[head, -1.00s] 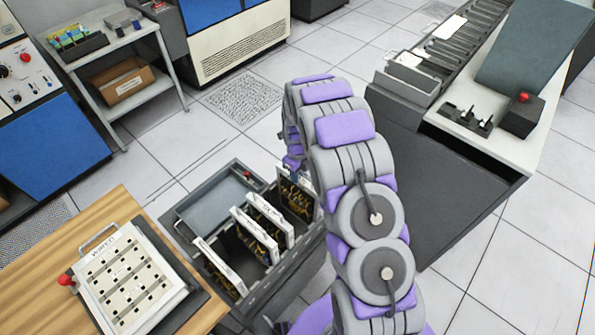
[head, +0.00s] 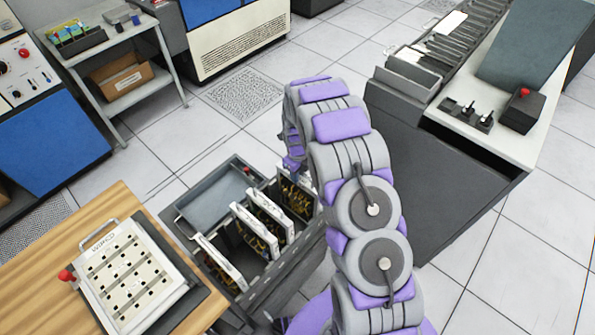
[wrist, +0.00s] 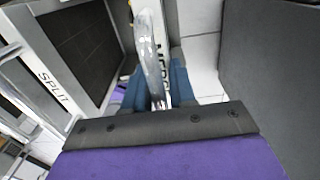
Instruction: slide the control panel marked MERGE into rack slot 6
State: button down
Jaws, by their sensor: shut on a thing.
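My gripper is shut on the handle of a white-edged panel (wrist: 150,30) in the wrist view; the gripper (wrist: 158,108) shows there as a dark pad and purple body. The panel's lettering is partly hidden and looks like MERGE. A panel marked SPLIT (wrist: 48,78) stands to its left. In the head view my arm reaches down to the rack (head: 262,300), at its far right end, where a panel with gold wiring (head: 297,192) stands upright beside my wrist. Several white-faced panels (head: 262,228) stand in the rack. Slot numbers and the held panel's lower edge are hidden.
A grey tray (head: 215,190) adjoins the rack's far side. A wooden table (head: 35,255) with a white holed board (head: 133,275) stands left of it. A dark cabinet with a white top (head: 500,150) stands right of my arm. Tiled floor beyond is clear.

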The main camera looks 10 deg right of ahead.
jog(key=shift+w, duration=0.1)
jog(key=c, duration=0.8)
grip_release()
jog(key=shift+c, duration=0.2)
notch_tip(320, 180, up, 17)
jog(key=p, duration=0.3)
jog(key=shift+r, duration=0.15)
